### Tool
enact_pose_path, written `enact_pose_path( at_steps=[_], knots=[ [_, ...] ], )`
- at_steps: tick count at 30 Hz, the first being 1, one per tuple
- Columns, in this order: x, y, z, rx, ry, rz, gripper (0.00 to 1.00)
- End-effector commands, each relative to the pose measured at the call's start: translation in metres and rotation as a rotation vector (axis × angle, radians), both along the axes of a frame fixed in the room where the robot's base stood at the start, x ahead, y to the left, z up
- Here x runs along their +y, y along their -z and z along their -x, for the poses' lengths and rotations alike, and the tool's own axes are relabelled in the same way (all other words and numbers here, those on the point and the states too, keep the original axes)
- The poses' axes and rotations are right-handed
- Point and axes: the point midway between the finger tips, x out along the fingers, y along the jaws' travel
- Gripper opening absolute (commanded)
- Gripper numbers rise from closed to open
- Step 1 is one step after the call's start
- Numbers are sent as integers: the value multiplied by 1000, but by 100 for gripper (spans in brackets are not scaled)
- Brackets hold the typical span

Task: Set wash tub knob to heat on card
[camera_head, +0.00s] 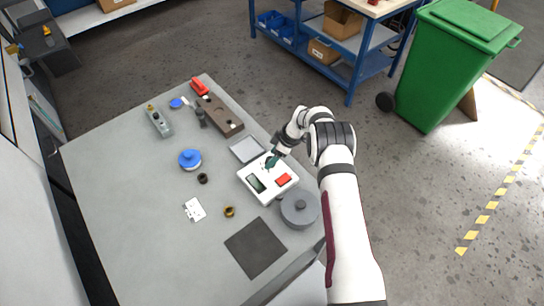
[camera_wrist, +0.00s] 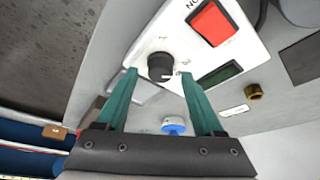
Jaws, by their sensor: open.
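A white control box (camera_head: 262,188) stands on the grey table, with a red switch (camera_head: 283,180) and a dark display (camera_head: 256,183). In the wrist view the box (camera_wrist: 150,40) carries a black round knob (camera_wrist: 161,66) with a white pointer mark and small printed marks around it. My gripper (camera_wrist: 159,73) is open, its two green fingers on either side of the knob; contact cannot be told. In the head view my gripper (camera_head: 268,165) hides the knob. A white card (camera_head: 194,209) with small dark marks lies left of the box; its writing is too small to read.
A grey round lidded vessel (camera_head: 300,208) stands close right of the box. A grey square plate (camera_head: 247,152) lies behind it, and a dark mat (camera_head: 256,248) in front. A blue-topped round item (camera_head: 190,159), small rings and a brown block (camera_head: 217,114) are farther left and back.

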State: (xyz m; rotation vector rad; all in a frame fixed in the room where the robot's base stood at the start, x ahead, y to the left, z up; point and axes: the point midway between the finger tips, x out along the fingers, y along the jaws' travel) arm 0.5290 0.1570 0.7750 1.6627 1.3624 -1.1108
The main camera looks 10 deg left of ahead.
Motion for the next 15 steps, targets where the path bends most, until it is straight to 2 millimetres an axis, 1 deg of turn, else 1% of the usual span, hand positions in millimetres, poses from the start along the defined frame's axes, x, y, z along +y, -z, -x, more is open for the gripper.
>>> enact_pose_path(
  at_steps=[3,11,15],
  knots=[
    [3,7,0,0,0,0,69],
    [3,7,-1,0,0,0,69],
    [3,7,0,0,0,0,44]
  ],
)
